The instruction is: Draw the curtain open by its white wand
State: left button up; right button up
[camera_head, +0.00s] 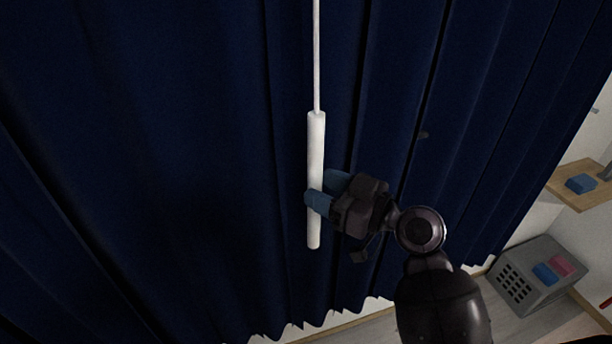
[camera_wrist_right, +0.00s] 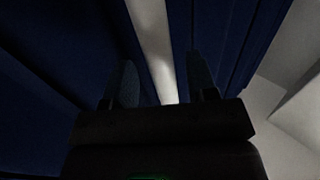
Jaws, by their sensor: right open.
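The white wand (camera_head: 315,150) hangs upright in front of the dark blue curtain (camera_head: 180,130), a thin rod above and a thick handle below. My right gripper (camera_head: 322,190) comes in from the right at the lower half of the handle. Its blue fingers are open, one in front of the handle and the other beside or behind it. In the right wrist view the wand (camera_wrist_right: 152,40) runs down between the two fingertips (camera_wrist_right: 160,85), with gaps at both sides. Whether a finger touches it I cannot tell. My left gripper is not in view.
The curtain fills most of the view in folds, its hem just above the floor. At the right are a grey crate (camera_head: 513,285) holding a blue and a pink item, and a wooden shelf (camera_head: 585,196) with a blue block (camera_head: 580,184).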

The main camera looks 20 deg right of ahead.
jog(key=shift+p+x, duration=0.35)
jog(key=shift+x, duration=1.7)
grip_shut()
